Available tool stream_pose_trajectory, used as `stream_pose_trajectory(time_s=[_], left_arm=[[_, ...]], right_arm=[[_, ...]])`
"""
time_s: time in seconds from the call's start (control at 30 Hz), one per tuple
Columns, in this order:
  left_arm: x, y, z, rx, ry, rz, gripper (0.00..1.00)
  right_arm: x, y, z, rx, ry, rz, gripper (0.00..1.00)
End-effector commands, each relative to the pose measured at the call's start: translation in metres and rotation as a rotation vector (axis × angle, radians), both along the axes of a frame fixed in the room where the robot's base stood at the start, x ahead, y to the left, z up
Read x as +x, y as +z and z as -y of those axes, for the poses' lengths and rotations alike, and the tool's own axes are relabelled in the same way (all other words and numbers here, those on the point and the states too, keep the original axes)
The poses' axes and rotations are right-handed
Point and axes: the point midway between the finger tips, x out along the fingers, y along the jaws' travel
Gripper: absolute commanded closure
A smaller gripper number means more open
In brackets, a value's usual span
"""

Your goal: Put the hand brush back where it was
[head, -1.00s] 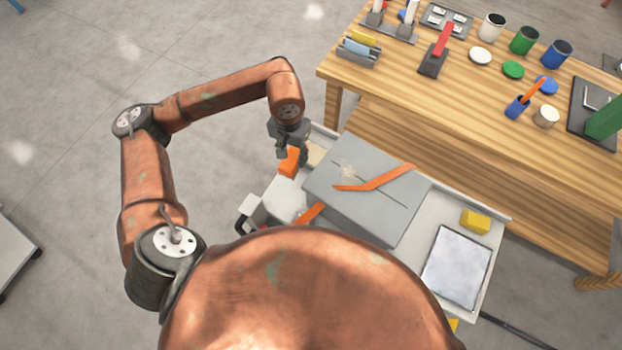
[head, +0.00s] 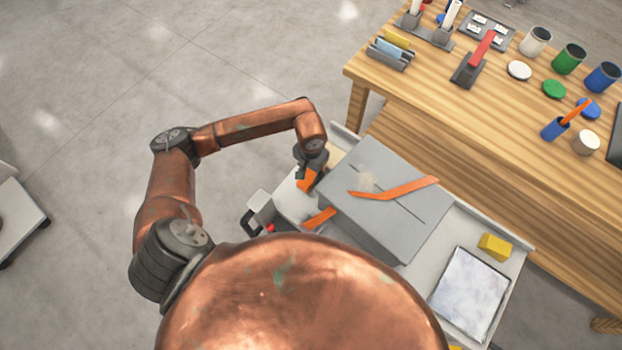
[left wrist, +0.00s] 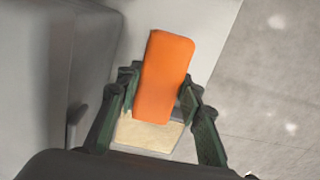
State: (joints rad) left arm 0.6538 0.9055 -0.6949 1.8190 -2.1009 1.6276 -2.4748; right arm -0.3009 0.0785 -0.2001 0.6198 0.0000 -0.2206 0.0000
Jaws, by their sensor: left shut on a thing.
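The hand brush shows as an orange block-like handle (head: 307,180), also in the left wrist view (left wrist: 164,75). My left gripper (head: 308,170) is shut on it; in the left wrist view the dark fingers (left wrist: 161,101) stand on either side of the orange part. The brush is over the left end of a pale cart top (head: 290,203), beside a grey box (head: 385,165). A beige patch (left wrist: 147,135) shows below the handle in the wrist view; I cannot tell whether it is bristles or a separate thing. Whether the brush touches the cart is unclear. My right gripper is not in view.
Another orange piece (head: 320,218) lies left of the box. A yellow block (head: 494,246) and a pale panel (head: 468,292) are at the cart's right. A wooden workbench (head: 460,120) with cups and tools stands behind.

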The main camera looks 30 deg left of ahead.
Motion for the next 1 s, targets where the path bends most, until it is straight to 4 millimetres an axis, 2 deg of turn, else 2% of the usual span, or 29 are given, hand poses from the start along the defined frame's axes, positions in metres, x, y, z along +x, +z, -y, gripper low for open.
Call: stream_pose_trajectory(time_s=[0.3,0.7,0.73,1.0], left_arm=[[-0.001,-0.037,0.001,-0.002,0.0,-0.002,0.85],[0.0,-0.043,0.0,0.0,-0.001,0.0,0.85],[0.0,-0.042,0.0,0.0,-0.001,0.0,0.64],[0.0,-0.041,0.0,0.0,0.0,0.0,0.48]], right_arm=[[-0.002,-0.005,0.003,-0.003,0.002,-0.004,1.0],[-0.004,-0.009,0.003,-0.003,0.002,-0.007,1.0],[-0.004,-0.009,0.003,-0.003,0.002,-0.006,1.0],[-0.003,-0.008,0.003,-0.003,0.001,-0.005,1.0]])
